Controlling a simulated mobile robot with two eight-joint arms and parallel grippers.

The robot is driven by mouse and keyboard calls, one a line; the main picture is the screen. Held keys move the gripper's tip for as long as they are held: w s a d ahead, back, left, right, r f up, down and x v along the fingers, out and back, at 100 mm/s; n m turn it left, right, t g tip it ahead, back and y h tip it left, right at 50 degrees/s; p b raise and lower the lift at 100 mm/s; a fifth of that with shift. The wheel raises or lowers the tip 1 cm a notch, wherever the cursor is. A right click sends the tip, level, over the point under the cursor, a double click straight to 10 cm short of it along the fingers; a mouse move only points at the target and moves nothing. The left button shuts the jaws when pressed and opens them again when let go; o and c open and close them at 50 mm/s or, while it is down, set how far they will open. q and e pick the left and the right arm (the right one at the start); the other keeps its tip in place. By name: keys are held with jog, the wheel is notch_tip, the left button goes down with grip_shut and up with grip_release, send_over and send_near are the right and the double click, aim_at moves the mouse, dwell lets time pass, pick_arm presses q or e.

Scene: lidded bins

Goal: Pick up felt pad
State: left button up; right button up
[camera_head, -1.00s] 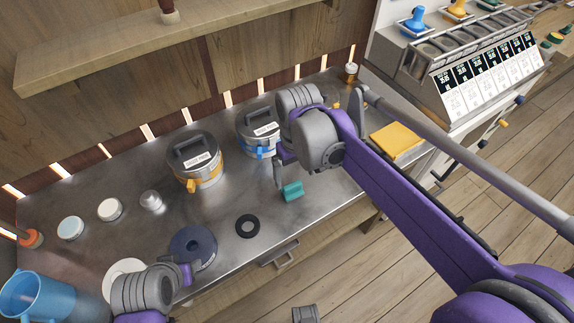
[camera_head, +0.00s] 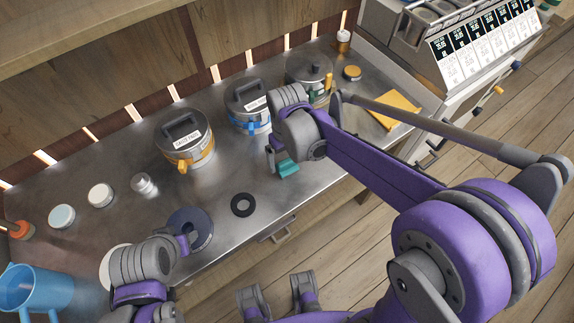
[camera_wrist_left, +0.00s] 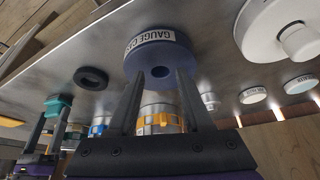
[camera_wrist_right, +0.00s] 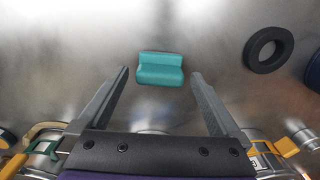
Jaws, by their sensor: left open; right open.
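A small teal block with a stepped shape, which I take to be the felt pad (camera_head: 289,168), lies on the metal bench. In the right wrist view, the felt pad (camera_wrist_right: 160,70) sits centred between and beyond the fingertips, untouched. My right gripper (camera_wrist_right: 160,76) is open and empty, pointing down above it. In the head view, my right gripper (camera_head: 272,158) partly covers the pad's left side. My left gripper (camera_wrist_left: 160,72) is open and empty, beside a dark blue disc (camera_head: 190,229) labelled as a gauge item, near the bench's front left.
A black ring (camera_head: 242,205) lies left of the pad. Lidded bins with an orange clamp (camera_head: 184,145) and a blue clamp (camera_head: 247,110) stand behind. A yellow sheet (camera_head: 396,109) lies to the right. A blue jug (camera_head: 35,290) stands front left. The bench's front edge is close.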

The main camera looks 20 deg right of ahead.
aim_at(287, 160)
jog(key=shift+f, duration=0.55)
jog(key=c, duration=1.3)
notch_tip(287, 160, up, 10)
jog(key=shift+r+p, duration=0.1)
jog(key=shift+p, duration=0.4)
jog(key=shift+c, duration=0.2)
